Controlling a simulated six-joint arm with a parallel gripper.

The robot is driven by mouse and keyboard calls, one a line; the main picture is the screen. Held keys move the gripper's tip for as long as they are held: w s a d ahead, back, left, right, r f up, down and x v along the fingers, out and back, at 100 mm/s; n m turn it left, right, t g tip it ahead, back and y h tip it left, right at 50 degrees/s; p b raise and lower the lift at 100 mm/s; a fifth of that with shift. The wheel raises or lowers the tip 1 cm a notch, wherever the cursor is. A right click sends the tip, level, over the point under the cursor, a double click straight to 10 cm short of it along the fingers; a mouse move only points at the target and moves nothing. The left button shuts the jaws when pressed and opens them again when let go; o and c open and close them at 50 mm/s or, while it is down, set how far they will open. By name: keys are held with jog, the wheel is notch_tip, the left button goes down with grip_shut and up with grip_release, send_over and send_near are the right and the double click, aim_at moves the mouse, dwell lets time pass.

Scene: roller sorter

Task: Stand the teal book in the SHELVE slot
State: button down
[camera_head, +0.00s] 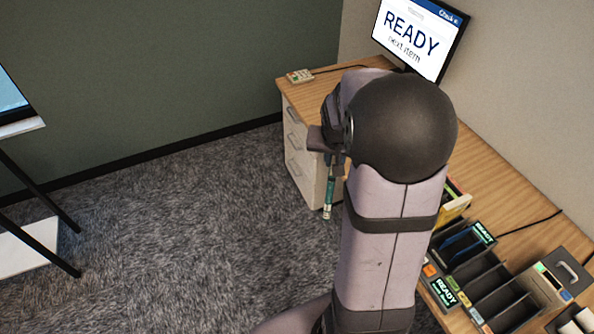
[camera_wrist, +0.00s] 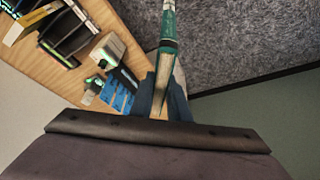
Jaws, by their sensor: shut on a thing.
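The teal book (camera_head: 328,198) hangs below my gripper (camera_head: 335,161), past the front side of the desk and above the carpet. In the wrist view the teal book (camera_wrist: 168,42) stretches away from between the fingers of my gripper (camera_wrist: 163,98), seen narrow with pale page edges showing. My gripper is shut on it. The slotted sorter (camera_head: 488,284) stands on the desk at the lower right, well away from the book. Its dark slots are open at the top, and one holds something blue. I cannot read which slot is marked SHELVE.
The wooden desk (camera_head: 522,190) has white drawers (camera_head: 300,158) under its far end. A monitor (camera_head: 420,38) reading READY stands at the back, with a small keypad (camera_head: 299,76) to its left. A yellow bin (camera_head: 453,203) is partly hidden by my arm. Open carpet lies left.

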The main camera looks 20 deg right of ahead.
jog(key=s+d+r+m+g+h+p, duration=0.15)
jog(key=s+d+r+m, duration=0.35)
jog(key=s+d, duration=0.6)
jog(key=s+d+r+m+g, duration=0.2)
jog(key=s+d+m, duration=0.4)
jog(key=s+d, duration=0.5)
jog(key=s+d+f+b, duration=0.1)
jog(key=s+d+f, duration=0.8)
jog(key=s+d, duration=0.3)
jog(key=shift+s+d+f+b, duration=0.25)
jog(key=shift+s+b, duration=0.15)
jog(key=shift+s, duration=0.5)
jog(key=shift+f, duration=0.1)
notch_tip(320, 180, down, 10)
jog(key=b, duration=0.7)
jog(key=shift+r, duration=0.25)
jog(key=shift+f+b, duration=0.5)
jog(key=shift+f, duration=0.1)
jog(key=c, duration=1.6)
grip_release()
jog(key=shift+a, duration=0.1)
